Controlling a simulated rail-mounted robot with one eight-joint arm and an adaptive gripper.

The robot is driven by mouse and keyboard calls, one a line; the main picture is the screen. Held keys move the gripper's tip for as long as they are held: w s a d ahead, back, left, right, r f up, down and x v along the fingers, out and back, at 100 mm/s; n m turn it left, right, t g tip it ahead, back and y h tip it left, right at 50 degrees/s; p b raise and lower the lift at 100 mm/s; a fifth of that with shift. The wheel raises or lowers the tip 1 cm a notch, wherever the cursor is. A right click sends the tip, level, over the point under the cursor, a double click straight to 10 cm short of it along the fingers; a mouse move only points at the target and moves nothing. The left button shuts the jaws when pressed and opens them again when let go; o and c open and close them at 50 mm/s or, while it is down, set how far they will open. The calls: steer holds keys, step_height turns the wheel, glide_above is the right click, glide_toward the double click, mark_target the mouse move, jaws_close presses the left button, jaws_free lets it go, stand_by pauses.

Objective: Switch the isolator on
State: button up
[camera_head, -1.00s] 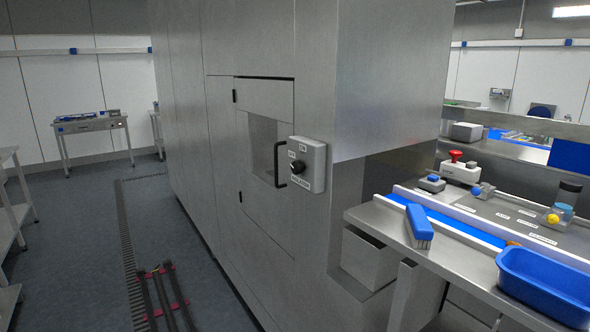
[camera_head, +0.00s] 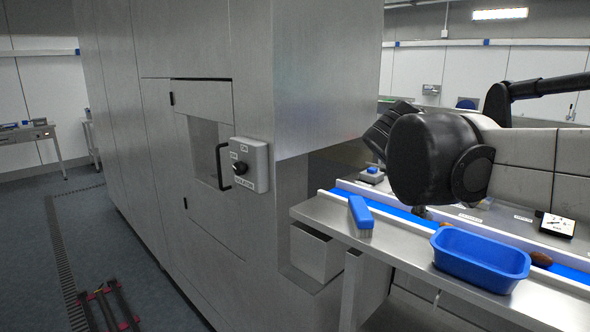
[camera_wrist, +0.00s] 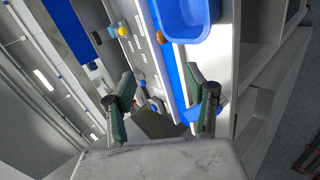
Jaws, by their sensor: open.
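The isolator is a grey box (camera_head: 256,160) on the side of the steel cabinet, with a black rotary knob (camera_head: 240,168) and small white labels. The label text and the knob's exact position are too small to read. My arm reaches in from the right in the head view, over the conveyor and well right of the isolator; my gripper is not clearly visible there. In the wrist view my gripper (camera_wrist: 161,72) is open, its two fingers apart with nothing held between them, pointing toward the conveyor bench. The isolator is not seen in the wrist view.
A black door handle (camera_head: 222,167) stands out just left of the isolator. A blue tub (camera_head: 480,262) and a blue brush (camera_head: 361,214) lie by the blue conveyor (camera_head: 410,217). The floor left of the cabinet is largely open, with a dark-and-red rail piece (camera_head: 108,302).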

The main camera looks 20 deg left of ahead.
steer(key=w+a+r+n+t+h, duration=0.15)
steer(key=w+a, duration=0.25)
steer(key=a, duration=0.5)
steer(key=w+a+r+n+t, duration=0.1)
steer(key=w+a+r+n, duration=0.2)
steer(key=a, duration=0.7)
steer(key=w+a+r+n+t+h, duration=0.1)
steer(key=w+a+n+t, duration=0.15)
steer(key=w+a, duration=0.45)
steer(key=n+t+p, duration=0.1)
steer(key=n+p, duration=0.2)
glide_toward(236, 170)
steer(key=w+d+r, duration=0.1)
steer(key=d, duration=0.2)
steer(key=w+d+r, duration=0.1)
steer(key=d+r, duration=0.1)
steer(key=w+d+r, duration=0.1)
steer(key=d+r, duration=0.1)
steer(key=d, duration=0.1)
steer(key=shift+w+d, duration=0.25)
steer(key=shift+d, duration=0.1)
steer(key=s+a+f+n+t+h, duration=0.1)
steer(key=s+a+f, duration=0.2)
steer(key=a, duration=0.2)
steer(key=s+a+f+n, duration=0.1)
steer(key=s+a+f, duration=0.2)
steer(key=a, duration=0.2)
steer(key=p+x, duration=0.4)
steer(key=x, duration=0.9)
steer(key=shift+w, duration=0.1)
